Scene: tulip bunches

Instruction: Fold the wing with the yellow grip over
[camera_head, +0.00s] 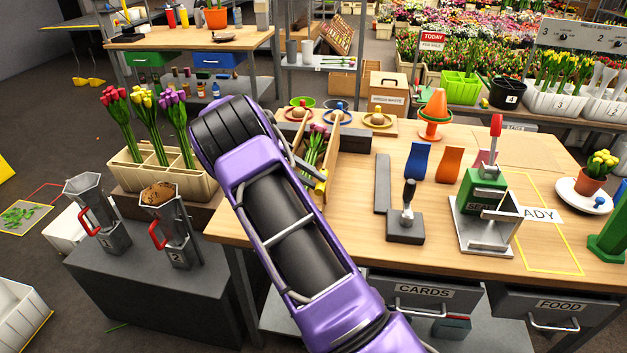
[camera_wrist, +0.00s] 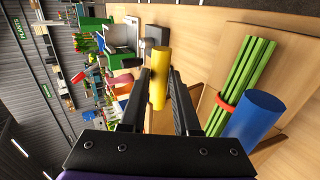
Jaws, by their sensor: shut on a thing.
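The yellow grip (camera_wrist: 159,80) is a short upright-looking cylinder between my gripper's (camera_wrist: 160,85) two black fingers, which are shut on it. In the head view the yellow grip (camera_head: 320,186) shows at the near end of the wooden wrapping stand, beside my purple arm. A tulip bunch (camera_head: 314,146) lies in the stand. Its green stems (camera_wrist: 240,75) with a red band lie on a wooden board (camera_wrist: 207,108) in the wrist view. A blue cylinder (camera_wrist: 258,118) sits beside the stems. The wing's tilt is hard to tell; my arm hides part of the stand.
Right of the stand are a grey plate with a black lever (camera_head: 406,222), blue and orange holders (camera_head: 447,163), and a green sealing device (camera_head: 484,195). A crate of tulips (camera_head: 166,180) stands left of my arm. The table's front centre is clear.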

